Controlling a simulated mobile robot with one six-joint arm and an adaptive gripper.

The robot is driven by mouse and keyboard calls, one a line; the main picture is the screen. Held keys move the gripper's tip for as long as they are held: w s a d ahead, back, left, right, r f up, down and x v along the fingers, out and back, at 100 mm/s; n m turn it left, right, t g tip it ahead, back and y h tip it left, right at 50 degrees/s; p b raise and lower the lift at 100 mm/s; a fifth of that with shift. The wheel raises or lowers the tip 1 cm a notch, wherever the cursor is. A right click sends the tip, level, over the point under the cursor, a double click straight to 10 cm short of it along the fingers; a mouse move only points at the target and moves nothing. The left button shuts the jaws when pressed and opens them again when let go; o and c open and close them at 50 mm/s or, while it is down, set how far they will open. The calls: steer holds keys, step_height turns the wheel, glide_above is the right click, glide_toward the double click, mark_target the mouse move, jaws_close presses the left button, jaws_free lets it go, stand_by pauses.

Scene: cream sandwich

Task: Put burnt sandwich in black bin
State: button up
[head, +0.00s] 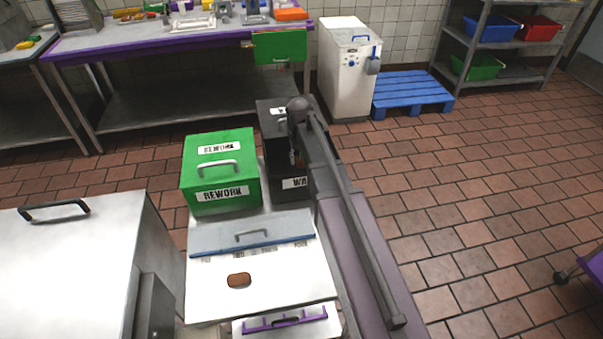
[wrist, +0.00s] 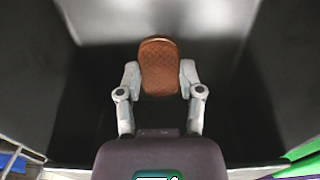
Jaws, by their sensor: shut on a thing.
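My gripper (wrist: 160,80) is shut on a brown, dark-edged sandwich (wrist: 159,62) with a cross-hatched face. In the wrist view, dark walls of the black bin (wrist: 262,70) surround it, with the sandwich held above the dark floor. Whether the sandwich touches the bin's floor, I cannot tell. In the head view the black bin (head: 288,187), with a partly hidden label starting "WA", stands behind my arm. My arm hides most of the bin's opening, my gripper and the held sandwich there. Another brown sandwich (head: 239,280) lies on a white surface nearer to me.
A green bin (head: 220,200) labelled REWORK stands left of the black bin. A steel cabinet (head: 75,265) is at the left front. A purple-edged table (head: 170,36), a white machine (head: 347,75) and a blue pallet (head: 411,92) stand behind.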

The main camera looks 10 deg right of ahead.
mark_target(300, 168)
steer(key=shift+f, duration=0.2)
stand_by(0.3)
step_height(300, 168, down, 4)
steer(key=b, duration=0.4)
steer(key=shift+f+b, duration=0.2)
steer(key=shift+b, duration=0.1)
steer(key=shift+f, duration=0.15)
steer(key=o, duration=0.8)
steer(key=shift+r, duration=0.25)
step_height(300, 168, up, 12)
steer(key=p, duration=1.2)
steer(key=shift+s, duration=0.1)
stand_by(0.4)
steer(key=s, duration=0.6)
steer(key=s+d, duration=0.1)
steer(key=s, duration=1.3)
steer(key=shift+d, duration=0.15)
